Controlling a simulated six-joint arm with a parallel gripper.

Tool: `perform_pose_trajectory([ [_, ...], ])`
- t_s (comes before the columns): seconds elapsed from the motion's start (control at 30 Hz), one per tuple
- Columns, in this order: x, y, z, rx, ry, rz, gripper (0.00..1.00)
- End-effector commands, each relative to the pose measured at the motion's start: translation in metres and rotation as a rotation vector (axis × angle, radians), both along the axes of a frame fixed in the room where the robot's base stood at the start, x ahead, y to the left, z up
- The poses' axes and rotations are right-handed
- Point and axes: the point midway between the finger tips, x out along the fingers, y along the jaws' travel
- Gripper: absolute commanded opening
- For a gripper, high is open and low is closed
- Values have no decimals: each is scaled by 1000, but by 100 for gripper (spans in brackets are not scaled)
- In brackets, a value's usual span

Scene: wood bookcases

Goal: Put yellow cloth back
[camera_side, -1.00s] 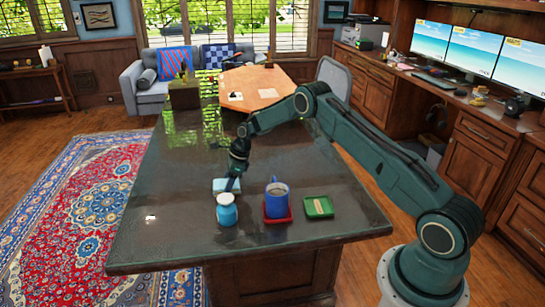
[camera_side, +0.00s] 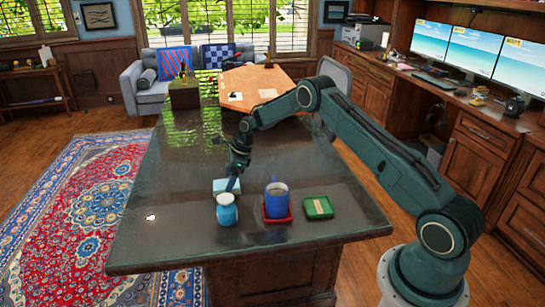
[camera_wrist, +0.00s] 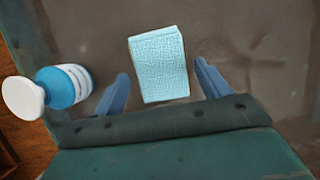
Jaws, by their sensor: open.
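No yellow cloth shows in either view. A light blue, textured, block-shaped cloth or sponge (camera_side: 221,186) lies on the dark table, behind the blue bottle. In the wrist view the light blue piece (camera_wrist: 160,65) lies between my two fingers. My gripper (camera_side: 232,187) is low over it, pointing down. In the wrist view my gripper (camera_wrist: 161,72) is open, with a gap between each finger and the piece. Whether the fingertips reach down to its level I cannot tell.
A blue bottle with a white cap (camera_side: 227,211) stands close by, left of the fingers in the wrist view (camera_wrist: 65,88).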

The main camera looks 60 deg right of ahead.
Motion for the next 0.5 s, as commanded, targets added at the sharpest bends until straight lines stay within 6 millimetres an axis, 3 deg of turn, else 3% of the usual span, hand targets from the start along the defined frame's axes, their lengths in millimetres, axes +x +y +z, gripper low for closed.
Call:
perform_pose_trajectory([
  [0.5, -22, -22, 74, 0, -2, -2, 76],
])
